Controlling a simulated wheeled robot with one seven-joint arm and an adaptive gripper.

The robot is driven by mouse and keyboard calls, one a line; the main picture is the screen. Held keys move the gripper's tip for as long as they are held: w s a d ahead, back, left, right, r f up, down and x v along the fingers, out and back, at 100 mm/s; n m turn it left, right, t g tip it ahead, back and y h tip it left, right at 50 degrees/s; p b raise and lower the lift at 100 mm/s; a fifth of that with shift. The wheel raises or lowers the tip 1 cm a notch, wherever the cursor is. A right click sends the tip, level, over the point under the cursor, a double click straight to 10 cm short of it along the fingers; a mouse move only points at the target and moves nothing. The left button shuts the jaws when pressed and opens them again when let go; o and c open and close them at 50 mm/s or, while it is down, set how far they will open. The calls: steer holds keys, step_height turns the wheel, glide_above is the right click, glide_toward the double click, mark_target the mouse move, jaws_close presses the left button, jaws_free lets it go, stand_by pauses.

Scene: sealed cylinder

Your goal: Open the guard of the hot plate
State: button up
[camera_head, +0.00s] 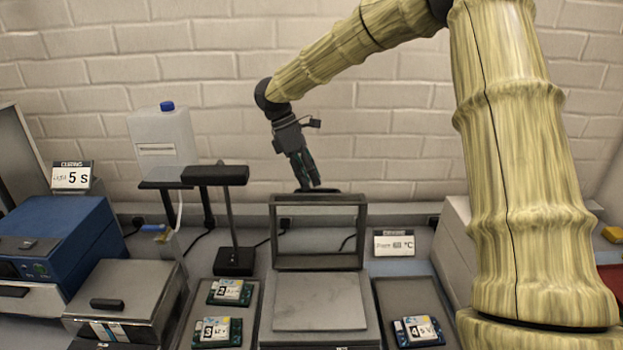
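The hot plate, with a flat grey top (320,302), stands at the front middle of the bench. Its guard, a dark grey frame (318,199) around a see-through pane, stands upright at the back of the plate. The plate's top is uncovered. A dark shape, possibly the guard's handle, shows at the frame's top edge. My gripper (311,186) points down just above that top edge. Its dark fingertips look close together, but I cannot tell if they are open or shut, or if they touch the guard. I see nothing held.
Trays with circuit boards flank the plate, left (224,292) and right (418,330). A sign (394,243) reads 60 °C. A black stand (232,230), a plastic canister (162,143), a grey lidded box (125,295) and a blue device (65,240) are at left. A brick wall closes the back.

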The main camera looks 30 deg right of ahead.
steer(key=shift+s+d+f, duration=0.2)
steer(key=shift+s+f, duration=0.05)
steer(key=shift+s, duration=0.3)
steer(key=shift+s+d+f, duration=0.15)
steer(key=shift+s+f, duration=0.05)
steer(key=shift+s, duration=0.35)
steer(key=shift+w+f, duration=0.35)
steer(key=shift+w, duration=0.2)
steer(key=shift+c, duration=0.5)
steer(key=shift+s+r, duration=0.2)
steer(key=shift+s, duration=0.15)
jaws_close()
steer(key=shift+w, duration=0.1)
